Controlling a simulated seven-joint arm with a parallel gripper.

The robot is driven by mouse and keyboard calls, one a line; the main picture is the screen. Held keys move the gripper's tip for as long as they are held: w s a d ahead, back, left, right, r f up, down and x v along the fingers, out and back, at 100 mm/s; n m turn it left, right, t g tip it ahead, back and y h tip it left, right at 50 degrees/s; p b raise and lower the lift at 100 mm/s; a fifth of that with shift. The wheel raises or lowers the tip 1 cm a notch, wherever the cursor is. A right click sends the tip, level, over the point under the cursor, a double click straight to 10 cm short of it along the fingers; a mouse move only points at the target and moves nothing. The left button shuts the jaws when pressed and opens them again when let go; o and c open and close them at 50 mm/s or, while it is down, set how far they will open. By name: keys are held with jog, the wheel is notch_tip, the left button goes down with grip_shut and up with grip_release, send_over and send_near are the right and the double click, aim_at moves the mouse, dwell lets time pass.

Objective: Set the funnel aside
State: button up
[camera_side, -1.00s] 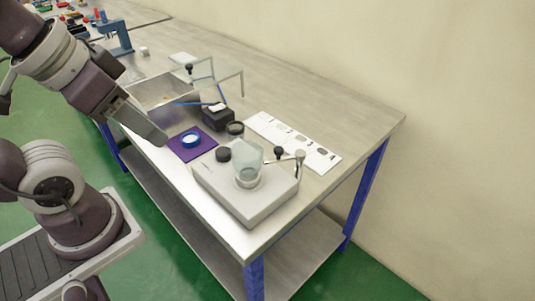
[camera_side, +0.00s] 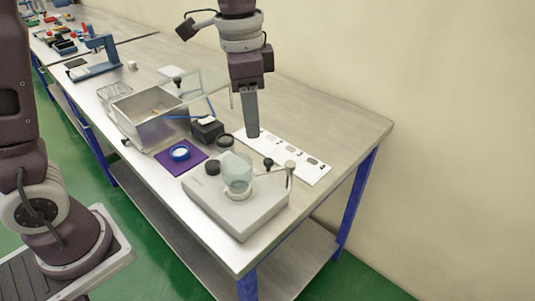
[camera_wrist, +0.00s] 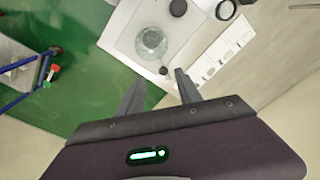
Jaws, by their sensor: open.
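A clear, rounded vessel (camera_side: 237,172) that looks to be the funnel stands on the pale grey machine (camera_side: 225,212) near the table's front right end. In the wrist view the vessel (camera_wrist: 151,43) shows as a clear circle on the pale machine top. My gripper (camera_side: 252,132) points down behind the vessel, over or near the left end of the white strip, and is apart from the vessel. In the wrist view my gripper (camera_wrist: 160,93) has its two fingers spread with nothing between them.
Two small upright posts stand at the machine's right. A white strip (camera_side: 297,158) with dark marks lies behind it. A dark ring (camera_side: 225,141), a black box (camera_side: 207,131), a purple mat (camera_side: 172,161) and a metal bin (camera_side: 150,112) are to the left. The table's right end is bare.

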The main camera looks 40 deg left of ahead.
aim_at(269, 160)
jog(key=shift+m+g, duration=0.4)
jog(key=shift+m, duration=0.3)
jog(key=w+f, duration=0.1)
jog(key=w+d+f, duration=0.1)
jog(key=w+f, duration=0.1)
jog(key=shift+d+f, duration=0.1)
jog(key=shift+d, duration=0.15)
notch_tip(269, 160, down, 7)
jog(key=shift+w+f, duration=0.1)
grip_shut()
dwell(0.4)
